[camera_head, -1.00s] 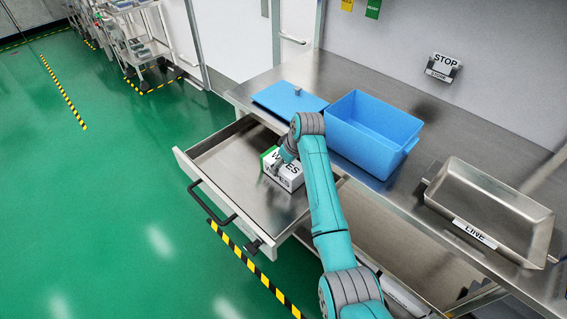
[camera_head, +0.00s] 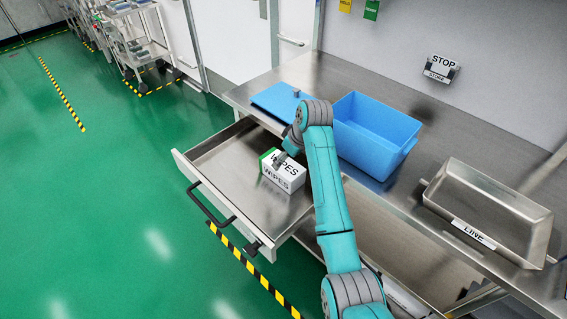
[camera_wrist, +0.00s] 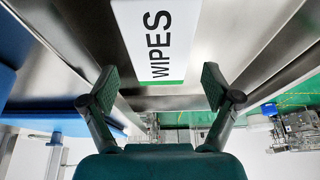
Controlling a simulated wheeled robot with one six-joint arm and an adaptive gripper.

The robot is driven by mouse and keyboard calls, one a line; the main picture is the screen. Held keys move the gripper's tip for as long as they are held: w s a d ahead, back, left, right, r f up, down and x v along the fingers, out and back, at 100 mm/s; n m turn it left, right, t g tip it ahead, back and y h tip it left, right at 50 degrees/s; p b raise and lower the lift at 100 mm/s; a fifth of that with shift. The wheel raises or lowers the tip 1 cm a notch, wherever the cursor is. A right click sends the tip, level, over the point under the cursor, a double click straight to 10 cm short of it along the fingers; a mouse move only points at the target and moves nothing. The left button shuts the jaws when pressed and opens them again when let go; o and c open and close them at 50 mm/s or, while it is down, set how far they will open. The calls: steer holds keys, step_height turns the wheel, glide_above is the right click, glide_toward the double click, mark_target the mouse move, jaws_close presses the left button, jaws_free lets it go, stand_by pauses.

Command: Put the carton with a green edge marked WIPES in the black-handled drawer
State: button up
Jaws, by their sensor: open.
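The white WIPES carton with a green edge (camera_head: 283,173) sits inside the open black-handled drawer (camera_head: 222,161), towards its right side. The black handle (camera_head: 212,205) is on the drawer's front. The carton also shows in the wrist view (camera_wrist: 157,40), with its green edge towards my gripper. My gripper (camera_wrist: 157,88) is open, its two fingers apart on either side of the carton's near end, and neither finger appears to touch it. In the head view my gripper (camera_head: 279,160) is at the carton's left end, partly hidden by my arm.
A blue open bin (camera_head: 372,135) and a blue lid (camera_head: 275,98) are on the steel bench behind the drawer. A metal tray marked LINE (camera_head: 487,210) is at the right. Green floor lies left of the drawer.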

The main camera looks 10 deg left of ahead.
steer(key=v, duration=0.6)
steer(key=shift+r, duration=0.2)
steer(key=shift+d, duration=0.1)
